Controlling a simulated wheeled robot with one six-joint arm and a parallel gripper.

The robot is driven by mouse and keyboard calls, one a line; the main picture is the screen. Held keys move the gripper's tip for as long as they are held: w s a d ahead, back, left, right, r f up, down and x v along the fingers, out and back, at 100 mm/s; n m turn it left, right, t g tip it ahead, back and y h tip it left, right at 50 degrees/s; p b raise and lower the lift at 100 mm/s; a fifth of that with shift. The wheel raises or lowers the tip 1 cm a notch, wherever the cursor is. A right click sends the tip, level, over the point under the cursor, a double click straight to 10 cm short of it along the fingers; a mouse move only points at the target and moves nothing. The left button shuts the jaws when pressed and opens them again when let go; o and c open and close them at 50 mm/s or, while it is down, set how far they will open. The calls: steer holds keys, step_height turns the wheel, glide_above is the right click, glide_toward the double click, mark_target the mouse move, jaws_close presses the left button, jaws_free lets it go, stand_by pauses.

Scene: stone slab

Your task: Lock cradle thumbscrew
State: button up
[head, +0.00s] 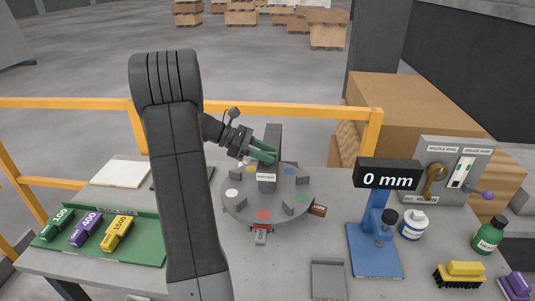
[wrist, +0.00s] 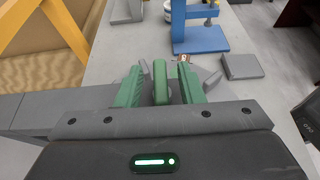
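My gripper (head: 263,151) reaches over the back of a round grey turntable (head: 240,206), close to its small labelled centre post (head: 267,180). In the wrist view its two green fingers (wrist: 161,85) stand apart, with a narrow green rounded piece (wrist: 160,82) between them. Slim gaps show on both sides of this piece, so the fingers do not look closed on it. I cannot tell whether it is the cradle thumbscrew. A grey upright block (head: 273,137) stands behind the turntable. No cradle or thumbscrew can be clearly made out; my arm and gripper hide part of this area.
A blue stand (head: 374,250) with a "0 mm" display (head: 388,178) is on the right, beside a white bottle (head: 413,226) and green bottle (head: 488,236). A green tray (head: 150,252) holds labelled blocks at left. A yellow rail (head: 290,110) runs behind the slab. A grey tray (head: 328,281) lies in front.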

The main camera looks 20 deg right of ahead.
steer(key=b+v, duration=0.1)
steer(key=v, duration=1.2)
steer(key=shift+s+r, duration=0.1)
steer(key=p+x, duration=0.1)
steer(key=x, duration=1.2)
steer(key=shift+s+d+f, duration=0.1)
steer(key=shift+d+f, duration=0.15)
steer(key=shift+d, duration=0.05)
steer(key=shift+a+r, duration=0.1)
steer(key=shift+a, duration=0.05)
